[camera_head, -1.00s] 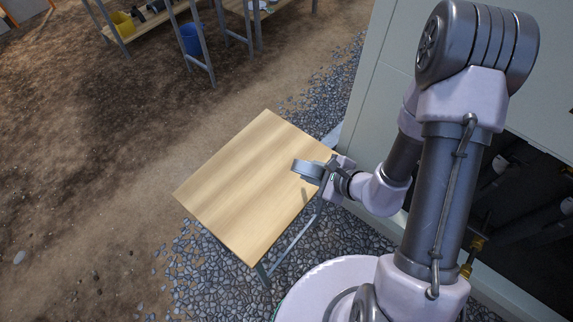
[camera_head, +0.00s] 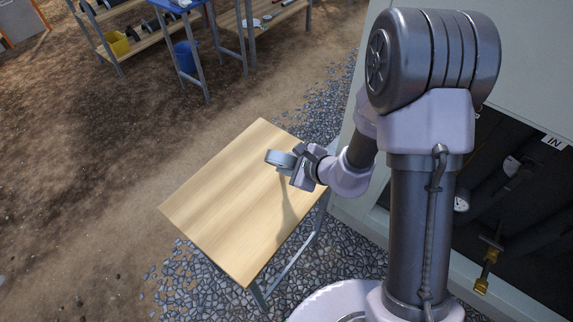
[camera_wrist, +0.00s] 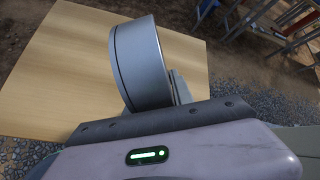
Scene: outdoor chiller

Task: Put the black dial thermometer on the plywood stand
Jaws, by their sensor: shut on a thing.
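The plywood stand (camera_head: 225,215) is a light wooden top on metal legs, standing on gravel and dirt, and its top is bare. My gripper (camera_head: 296,165) is over the stand's right part, shut on a round grey-rimmed thing, which I take for the dial thermometer (camera_head: 279,159). In the wrist view the thermometer (camera_wrist: 142,62) shows as a grey drum seen from its side, with the stand's top (camera_wrist: 55,75) behind it. Its dial face is not visible. It looks held above the top, with a shadow on the wood below. The fingertips are mostly hidden.
A grey cabinet (camera_head: 375,205) with an open dark bay of pipes stands at the right, beside my arm. A second dial (camera_head: 461,204) shows in the bay. Shelves with a yellow bucket (camera_head: 117,43) and a blue bucket (camera_head: 186,54) stand at the back left.

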